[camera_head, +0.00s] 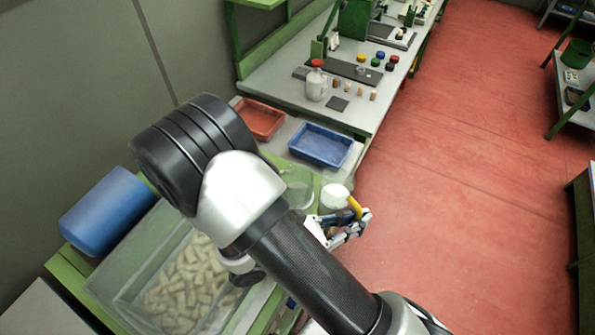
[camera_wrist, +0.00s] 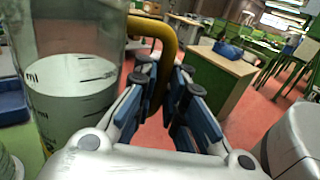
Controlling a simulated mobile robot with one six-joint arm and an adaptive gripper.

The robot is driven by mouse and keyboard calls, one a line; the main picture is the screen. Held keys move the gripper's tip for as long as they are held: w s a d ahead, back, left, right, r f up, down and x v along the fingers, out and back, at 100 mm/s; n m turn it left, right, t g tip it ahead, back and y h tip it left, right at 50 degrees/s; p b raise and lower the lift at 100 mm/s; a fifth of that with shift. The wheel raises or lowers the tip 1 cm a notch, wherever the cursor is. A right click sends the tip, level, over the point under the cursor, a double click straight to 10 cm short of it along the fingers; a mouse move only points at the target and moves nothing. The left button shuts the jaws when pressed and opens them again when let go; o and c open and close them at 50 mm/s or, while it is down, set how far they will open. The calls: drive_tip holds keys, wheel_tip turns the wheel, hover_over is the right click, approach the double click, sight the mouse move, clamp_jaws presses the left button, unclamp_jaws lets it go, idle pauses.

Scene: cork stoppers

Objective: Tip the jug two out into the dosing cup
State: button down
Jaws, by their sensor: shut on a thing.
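The white jug (camera_head: 334,194) with a yellow handle is on the right of the green bench. My gripper (camera_head: 352,222) is closed around this handle, which shows between the fingers in the wrist view (camera_wrist: 163,40).
A clear bin of corks (camera_head: 118,287) and a blue cylinder (camera_head: 105,212) are at left. A red tray (camera_head: 262,119) and blue tray (camera_head: 322,145) lie behind. Open red floor (camera_head: 470,200) lies at right.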

sight(350, 183)
drive_tip(key=shift+w+a+r+n+h+p, duration=0.15)
drive_tip(key=shift+w+n+p, duration=0.1)
drive_tip(key=shift+n, duration=0.3)
drive_tip(key=shift+w+a+r+n+h+p, duration=0.1)
drive_tip(key=shift+w+r+n+h+p, duration=0.1)
drive_tip(key=shift+n, duration=0.35)
drive_tip(key=shift+w+a+r+n+t+p, duration=0.2)
drive_tip(key=shift+r+n+p, duration=0.15)
drive_tip(key=shift+n, duration=0.15)
drive_tip(key=shift+w+a+r+n+t+p, duration=0.1)
drive_tip(key=shift+w+r+n+p, duration=0.1)
drive_tip(key=shift+r+n+p, duration=0.25)
drive_tip(key=shift+w+a+r+n+h, duration=0.25)
drive_tip(key=shift+w+a+r+n, duration=0.1)
drive_tip(key=shift+w+n, duration=0.35)
drive_tip(key=shift+w+a+r+n+t+p, duration=0.15)
drive_tip(key=shift+w+a+n+t+p, duration=0.15)
drive_tip(key=shift+n, duration=0.3)
drive_tip(key=shift+w+a+r+n+t+p, duration=0.1)
drive_tip(key=shift+w+n+t, duration=0.1)
drive_tip(key=shift+w+n, duration=0.25)
drive_tip(key=shift+a+r+n, duration=0.15)
drive_tip(key=shift+n, duration=0.55)
drive_tip(key=shift+w, duration=0.1)
drive_tip(key=shift+w+a+r+n, duration=0.1)
drive_tip(key=shift+w+a+n, duration=0.1)
drive_tip(key=shift+n, duration=0.4)
